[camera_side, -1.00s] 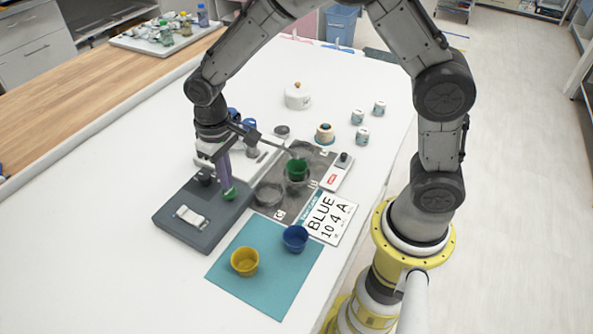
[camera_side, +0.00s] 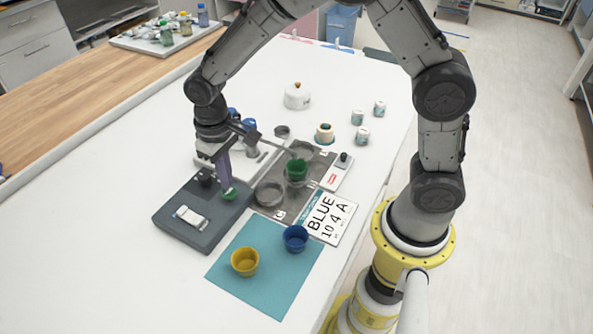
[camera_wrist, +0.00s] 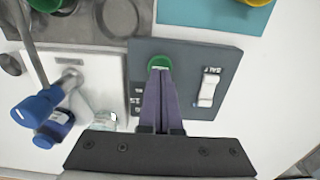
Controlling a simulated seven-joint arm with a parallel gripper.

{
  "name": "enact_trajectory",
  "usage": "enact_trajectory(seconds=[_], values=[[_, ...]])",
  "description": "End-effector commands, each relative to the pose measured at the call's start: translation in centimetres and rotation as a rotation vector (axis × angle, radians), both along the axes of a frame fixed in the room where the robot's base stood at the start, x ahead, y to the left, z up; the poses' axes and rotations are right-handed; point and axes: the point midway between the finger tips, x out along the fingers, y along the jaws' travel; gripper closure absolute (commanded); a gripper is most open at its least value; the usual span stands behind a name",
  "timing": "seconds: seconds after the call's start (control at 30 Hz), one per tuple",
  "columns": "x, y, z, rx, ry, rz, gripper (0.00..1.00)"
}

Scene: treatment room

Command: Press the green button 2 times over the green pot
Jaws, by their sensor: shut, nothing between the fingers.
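The green button (camera_side: 230,195) is a round cap on a dark grey control box (camera_side: 180,234). My gripper (camera_side: 227,186) is shut and empty, pointing down, with its purple fingertips at the top of the button. In the wrist view the button (camera_wrist: 159,61) shows just beyond the closed fingertips (camera_wrist: 159,72), which seem to touch it; the exact contact is hard to tell. The green pot (camera_side: 296,168) stands on a dark grey mat (camera_side: 286,203), under the end of a thin grey spout. Part of the pot also shows in the wrist view (camera_wrist: 45,4).
A white rocker switch (camera_side: 189,217) is on the box. Yellow (camera_side: 245,262) and blue (camera_side: 296,238) pots stand on a teal mat (camera_side: 270,284). A sign (camera_side: 328,218) reads "BLUE 10 4 A". A blue-handled tap (camera_wrist: 38,107) stands close beside the box.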

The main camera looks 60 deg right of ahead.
Motion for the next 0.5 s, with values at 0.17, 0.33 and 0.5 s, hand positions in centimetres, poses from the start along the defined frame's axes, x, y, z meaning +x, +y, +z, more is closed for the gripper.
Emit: enact_trajectory(seconds=[0.17, 0.33, 0.5], values=[[0.0, 0.0, -0.1, 0.0, 0.001, 0.0, 1.0], [0.0, 0.0, -0.6, 0.0, 0.001, 0.0, 1.0], [0.0, 0.0, -1.2, 0.0, 0.0, 0.0, 1.0]])
